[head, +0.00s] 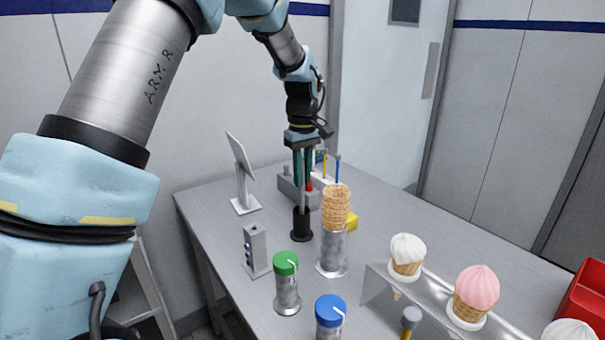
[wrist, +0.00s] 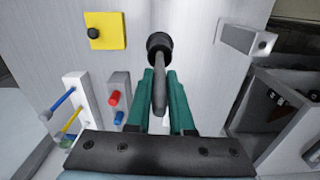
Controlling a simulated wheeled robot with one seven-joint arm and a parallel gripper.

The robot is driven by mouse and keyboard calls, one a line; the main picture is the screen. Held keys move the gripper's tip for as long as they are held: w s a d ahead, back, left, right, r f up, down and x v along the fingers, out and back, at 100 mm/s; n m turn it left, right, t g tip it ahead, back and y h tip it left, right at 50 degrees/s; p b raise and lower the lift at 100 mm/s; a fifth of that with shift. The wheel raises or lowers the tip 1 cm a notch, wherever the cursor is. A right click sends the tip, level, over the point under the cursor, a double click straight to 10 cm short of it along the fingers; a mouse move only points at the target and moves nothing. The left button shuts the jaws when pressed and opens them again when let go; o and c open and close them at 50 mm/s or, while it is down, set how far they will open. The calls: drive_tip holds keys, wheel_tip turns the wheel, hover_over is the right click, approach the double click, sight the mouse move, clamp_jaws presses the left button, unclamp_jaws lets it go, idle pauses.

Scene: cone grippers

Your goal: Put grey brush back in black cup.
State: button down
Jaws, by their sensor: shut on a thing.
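My gripper (head: 303,170) has teal fingers and points down over the black cup (head: 301,225), which stands upright on the grey table. The gripper is shut on the grey brush (wrist: 159,92), whose handle shows between the fingers in the wrist view. The brush is roughly upright, and its lower end meets the mouth of the black cup, also seen in the wrist view (wrist: 159,42). How deep the brush sits in the cup is hidden.
A stack of wafer cones (head: 336,206) on a metal holder stands close right of the cup. A grey switch box (head: 256,250) and a green-lidded shaker (head: 286,280) stand in front. A tablet stand (head: 243,185) is at left, and a yellow block (wrist: 105,30) is nearby.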

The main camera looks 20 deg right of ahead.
drive_tip(key=shift+f+b, duration=0.4)
drive_tip(key=shift+f, duration=0.6)
drive_tip(key=c, duration=0.7)
unclamp_jaws()
wheel_tip(320, 180, up, 11)
drive_tip(key=shift+f+b, duration=0.1)
drive_tip(key=shift+b, duration=0.9)
